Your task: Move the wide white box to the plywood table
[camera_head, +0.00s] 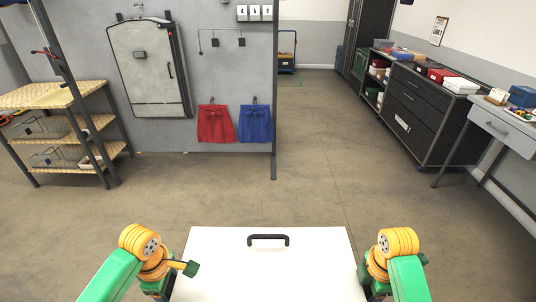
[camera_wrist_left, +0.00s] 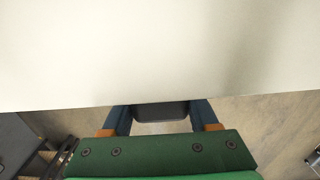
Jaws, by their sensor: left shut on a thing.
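The wide white box (camera_head: 268,272) is at the bottom centre of the head view, between my two arms. A black handle (camera_head: 268,239) is on its far part. In the left wrist view its pale surface (camera_wrist_left: 160,50) fills the upper half. My left gripper (camera_wrist_left: 160,118) is shut at the box's left side, its fingers on either side of a dark grip. My right gripper (camera_head: 366,288) is at the box's right side; its fingertips are hidden. I cannot make out a plywood table for certain; a rack with a light wood-coloured top (camera_head: 40,95) stands at the left.
Open floor (camera_head: 330,180) lies ahead. A grey partition (camera_head: 235,65) carries red (camera_head: 215,124) and blue (camera_head: 255,124) cloths. A dark drawer cabinet (camera_head: 425,110) and a grey table (camera_head: 505,125) with small items stand at the right.

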